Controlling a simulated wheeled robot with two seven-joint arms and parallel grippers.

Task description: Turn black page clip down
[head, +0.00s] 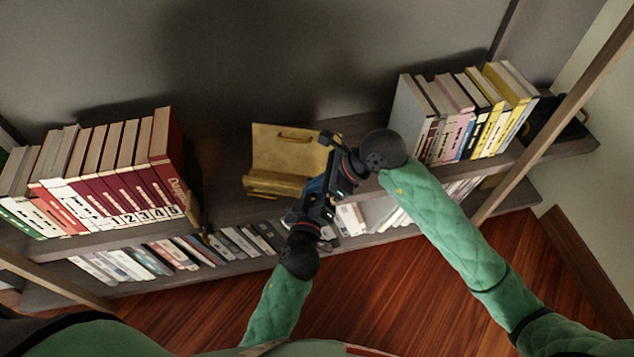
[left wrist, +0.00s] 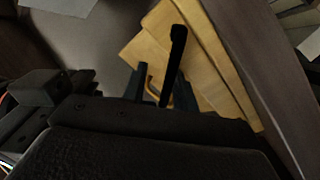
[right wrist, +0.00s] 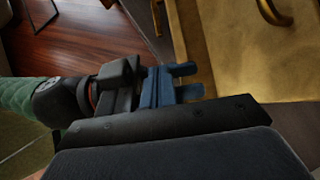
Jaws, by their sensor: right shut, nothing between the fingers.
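A yellow-gold book stand (head: 290,150) stands on the shelf in the head view, left of my grippers. It fills the upper right of the right wrist view (right wrist: 230,60). A slim black bar with a rounded end, seemingly the black page clip (left wrist: 175,65), stands up against the stand in the left wrist view. In the head view my grippers crowd the stand's right edge. My right gripper (head: 322,185) is shut and empty. My left gripper (head: 303,208) is just below it, its fingers apart in the left wrist view (left wrist: 160,85). I cannot tell whether it touches the clip.
Red and white books (head: 115,160) stand left of the stand. Yellow, pink and pale books (head: 465,110) stand to its right. A lower shelf holds more books (head: 140,262). The two grippers are very close together, leaving little room between them.

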